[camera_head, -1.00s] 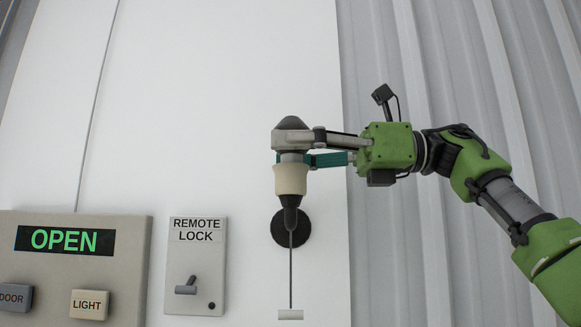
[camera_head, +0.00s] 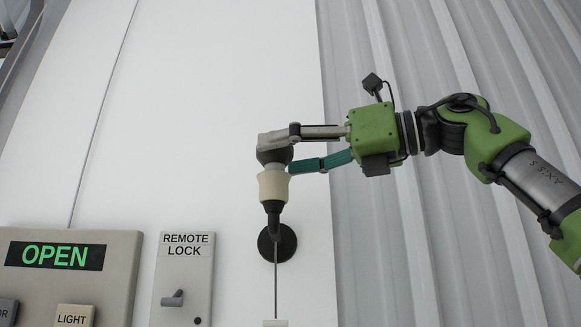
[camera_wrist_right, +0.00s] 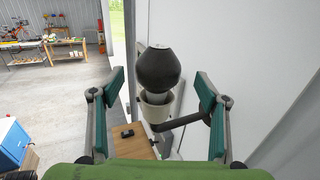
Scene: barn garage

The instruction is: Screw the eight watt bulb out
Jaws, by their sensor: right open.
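The dark, rounded bulb (camera_head: 272,156) stands upright in a cream socket (camera_head: 273,185) on a black wall arm. A narrow light band shows between bulb and socket. My right gripper (camera_head: 284,153) comes from the right, its fingers spread at the bulb; the upper finger hides the bulb's top. In the right wrist view the bulb (camera_wrist_right: 158,68) is between the two teal-padded fingers, with clear gaps on both sides, and its neck goes down into the socket (camera_wrist_right: 156,108). No wattage marking is readable. My left gripper is not in view.
A round black mount (camera_head: 277,243) with a hanging cord is below the socket. A remote lock panel (camera_head: 183,280) and a control box reading OPEN (camera_head: 68,255) are on the white wall at the lower left. Corrugated metal wall (camera_head: 400,260) is on the right.

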